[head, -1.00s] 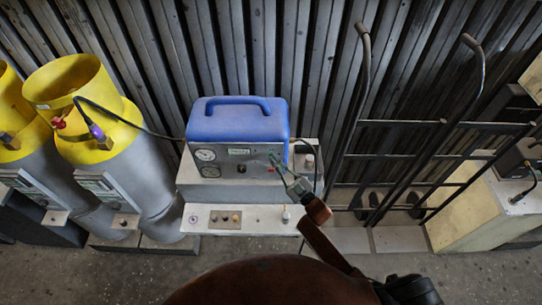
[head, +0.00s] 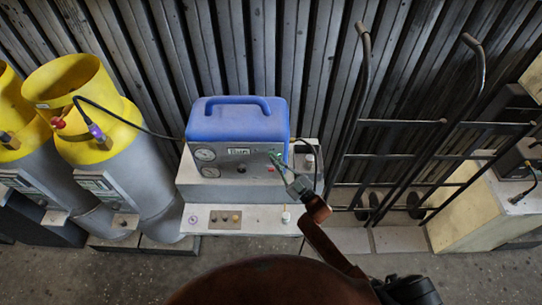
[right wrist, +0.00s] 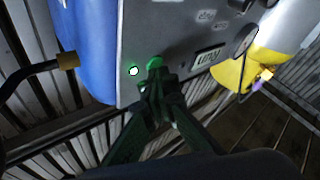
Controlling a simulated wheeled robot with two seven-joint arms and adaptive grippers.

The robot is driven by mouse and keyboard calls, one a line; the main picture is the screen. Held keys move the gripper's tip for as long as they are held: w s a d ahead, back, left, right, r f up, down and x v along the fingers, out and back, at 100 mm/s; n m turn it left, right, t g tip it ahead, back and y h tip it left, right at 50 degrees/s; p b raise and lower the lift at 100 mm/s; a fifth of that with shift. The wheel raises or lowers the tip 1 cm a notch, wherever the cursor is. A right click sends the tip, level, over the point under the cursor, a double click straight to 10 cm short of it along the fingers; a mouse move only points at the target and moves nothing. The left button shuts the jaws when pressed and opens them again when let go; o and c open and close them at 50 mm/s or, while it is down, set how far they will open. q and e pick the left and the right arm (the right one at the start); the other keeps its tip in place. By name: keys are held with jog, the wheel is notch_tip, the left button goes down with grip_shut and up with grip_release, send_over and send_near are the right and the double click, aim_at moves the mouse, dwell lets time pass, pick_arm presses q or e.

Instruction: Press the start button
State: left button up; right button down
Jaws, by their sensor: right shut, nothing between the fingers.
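The blue machine (head: 238,122) with a grey front panel (head: 212,163) stands on a pale bench in the head view. My right gripper (head: 275,158) is shut and empty. Its fingertips (right wrist: 152,84) are at the green button and seem to touch it, partly hiding it. The display (right wrist: 208,57) shows what looks like "RUN". My left gripper is not in view.
Yellow-topped cylinders (head: 113,128) stand at the left, with a black hose running to the machine. A lower shelf (head: 262,219) has small knobs. A black hand-truck frame (head: 400,124) and a pale cabinet (head: 480,212) are at the right.

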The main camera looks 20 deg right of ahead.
jog(key=shift+s, duration=0.35)
jog(key=shift+s+a, duration=0.1)
jog(key=s+p, duration=0.1)
jog(key=s, duration=0.1)
jog(key=s+a+p, duration=0.1)
jog(key=s+p, duration=0.1)
jog(key=s, duration=0.1)
jog(key=shift+s+a, duration=0.3)
jog(key=shift+s, duration=0.05)
dwell(0.8)
